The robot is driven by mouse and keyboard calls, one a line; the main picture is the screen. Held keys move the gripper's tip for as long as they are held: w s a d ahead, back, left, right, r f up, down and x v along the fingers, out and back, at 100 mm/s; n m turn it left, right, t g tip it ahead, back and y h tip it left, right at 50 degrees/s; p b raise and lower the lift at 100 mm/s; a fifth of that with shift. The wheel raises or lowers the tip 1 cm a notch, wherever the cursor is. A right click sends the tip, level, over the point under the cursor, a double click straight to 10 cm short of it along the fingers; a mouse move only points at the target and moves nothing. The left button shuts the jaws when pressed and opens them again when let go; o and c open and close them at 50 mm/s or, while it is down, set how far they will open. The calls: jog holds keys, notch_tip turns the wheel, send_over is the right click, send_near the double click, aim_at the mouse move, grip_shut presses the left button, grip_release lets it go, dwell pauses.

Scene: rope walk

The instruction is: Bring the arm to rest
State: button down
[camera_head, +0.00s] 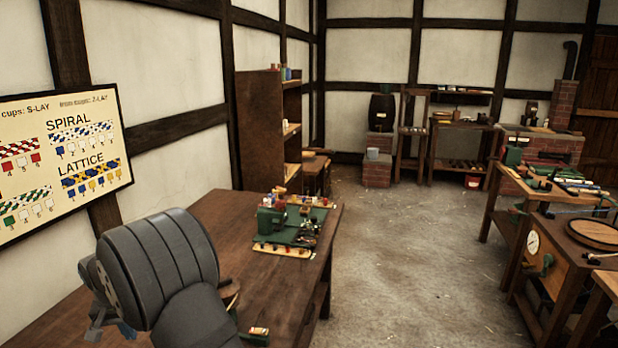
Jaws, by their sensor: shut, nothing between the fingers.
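My arm fills the lower left of the head view, with a thick grey ribbed joint and a smooth grey link over the near part of the brown wooden table (205,222). My gripper cannot be made out; the arm's own bulk hides what lies behind it. Small grey and bluish pieces show under the joint at the lower left, too unclear to name.
A green board (290,238) with small tools and a green device lies on the table's far end. A small item (259,331) lies near the link. A pattern sign (62,163) hangs at left. Workbenches (545,200) stand at right; the floor (400,260) between is clear.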

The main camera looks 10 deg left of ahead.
jog(key=shift+r+n, duration=0.35)
jog(key=shift+n, duration=0.15)
